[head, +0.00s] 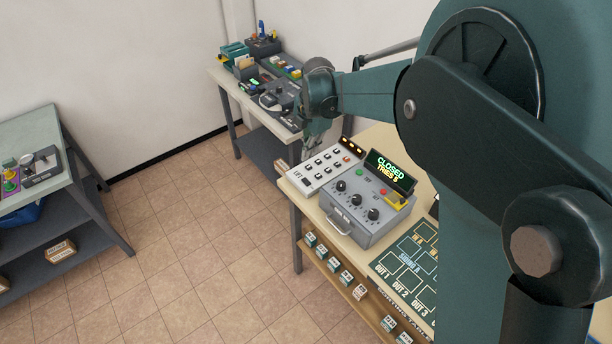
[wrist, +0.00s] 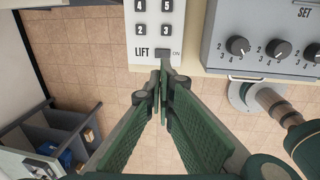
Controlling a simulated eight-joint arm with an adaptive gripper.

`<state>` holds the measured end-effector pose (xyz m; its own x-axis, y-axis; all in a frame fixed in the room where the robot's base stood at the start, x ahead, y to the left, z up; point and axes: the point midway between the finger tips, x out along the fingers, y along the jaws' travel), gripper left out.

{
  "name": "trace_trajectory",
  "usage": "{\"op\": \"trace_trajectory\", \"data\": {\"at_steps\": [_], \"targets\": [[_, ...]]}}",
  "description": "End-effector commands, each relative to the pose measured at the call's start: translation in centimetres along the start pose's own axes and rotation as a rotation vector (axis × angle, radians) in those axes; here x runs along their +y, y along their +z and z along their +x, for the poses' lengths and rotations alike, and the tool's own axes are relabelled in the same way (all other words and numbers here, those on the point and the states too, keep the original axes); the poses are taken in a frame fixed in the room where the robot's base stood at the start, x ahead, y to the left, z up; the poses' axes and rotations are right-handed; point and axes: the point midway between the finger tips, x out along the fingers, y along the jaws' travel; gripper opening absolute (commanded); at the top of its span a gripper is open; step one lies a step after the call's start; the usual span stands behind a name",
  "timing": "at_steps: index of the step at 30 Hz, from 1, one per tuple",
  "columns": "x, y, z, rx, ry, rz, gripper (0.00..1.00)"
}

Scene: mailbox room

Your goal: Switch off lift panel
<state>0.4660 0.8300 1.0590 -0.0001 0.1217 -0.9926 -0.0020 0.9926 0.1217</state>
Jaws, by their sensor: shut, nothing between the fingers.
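A grey control box (head: 359,211) with black knobs, a handle and a screen reading CLOSED TRIES 5 stands right beside the panel. A green diagram board (head: 408,258) lies nearer. A cluttered bench (head: 221,76) stands behind, another table (head: 47,142) at left. The floor between is clear.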

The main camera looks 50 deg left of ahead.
Motion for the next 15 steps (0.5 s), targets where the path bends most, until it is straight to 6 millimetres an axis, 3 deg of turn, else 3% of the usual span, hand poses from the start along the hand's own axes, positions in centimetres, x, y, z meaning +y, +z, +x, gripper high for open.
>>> {"op": "trace_trajectory", "data": {"at_steps": [8, 15], "targets": [[0.0, 0.0, 0.2, 0.000, 0.000, 0.001, 0.00], [0.0, 0.0, 1.6, 0.000, 0.000, 0.001, 0.00]]}}
